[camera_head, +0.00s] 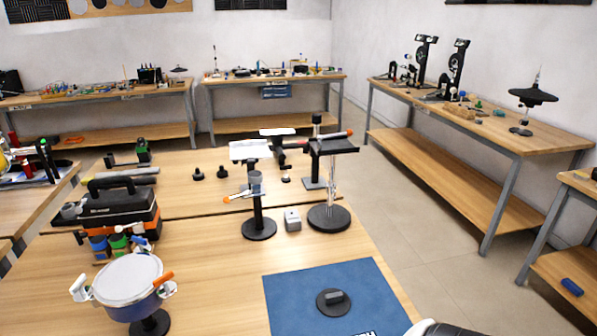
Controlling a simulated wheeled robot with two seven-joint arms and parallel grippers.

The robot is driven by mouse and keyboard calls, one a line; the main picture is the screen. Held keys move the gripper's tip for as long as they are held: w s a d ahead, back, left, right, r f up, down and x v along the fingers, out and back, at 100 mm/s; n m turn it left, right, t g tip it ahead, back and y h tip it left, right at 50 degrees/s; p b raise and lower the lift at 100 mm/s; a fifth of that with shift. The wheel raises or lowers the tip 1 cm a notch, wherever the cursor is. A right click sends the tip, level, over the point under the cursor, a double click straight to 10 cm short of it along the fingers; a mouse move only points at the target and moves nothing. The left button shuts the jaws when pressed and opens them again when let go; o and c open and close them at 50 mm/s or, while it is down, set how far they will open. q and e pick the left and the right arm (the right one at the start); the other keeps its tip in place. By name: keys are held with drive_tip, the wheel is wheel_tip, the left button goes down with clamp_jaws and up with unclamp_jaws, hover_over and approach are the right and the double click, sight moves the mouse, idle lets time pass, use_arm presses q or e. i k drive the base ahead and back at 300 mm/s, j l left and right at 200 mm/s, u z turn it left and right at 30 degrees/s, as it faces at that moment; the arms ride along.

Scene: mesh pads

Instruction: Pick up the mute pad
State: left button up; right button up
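A round black pad (334,304), which looks like the mute pad, lies flat on a blue mat (290,291) at the front right of the near table. A small dark grey block-shaped piece stands up on its middle. Nothing touches the pad and its whole outline shows. I cannot make out either gripper. A white and black rounded part at the bottom edge, right of the mat, looks like part of my own arm, with no fingers visible.
A drum-like pot (122,281) with a pale top stands at front left. Behind it is a black and orange case (108,208). Black stands (258,222) and a small grey box (293,219) stand behind the mat. Side benches (500,135) line the walls. Table between pot and mat is clear.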

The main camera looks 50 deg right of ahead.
sight(332, 301)
drive_tip(key=z, duration=1.9)
drive_tip(key=i+l+u, duration=0.1)
drive_tip(key=l, duration=0.3)
drive_tip(key=i+l+u, duration=0.15)
drive_tip(key=l, duration=0.3)
drive_tip(key=i+l+u, duration=0.1)
drive_tip(key=l, duration=0.3)
drive_tip(key=i+l+u, duration=0.1)
drive_tip(key=l, duration=0.35)
drive_tip(key=i, duration=0.05)
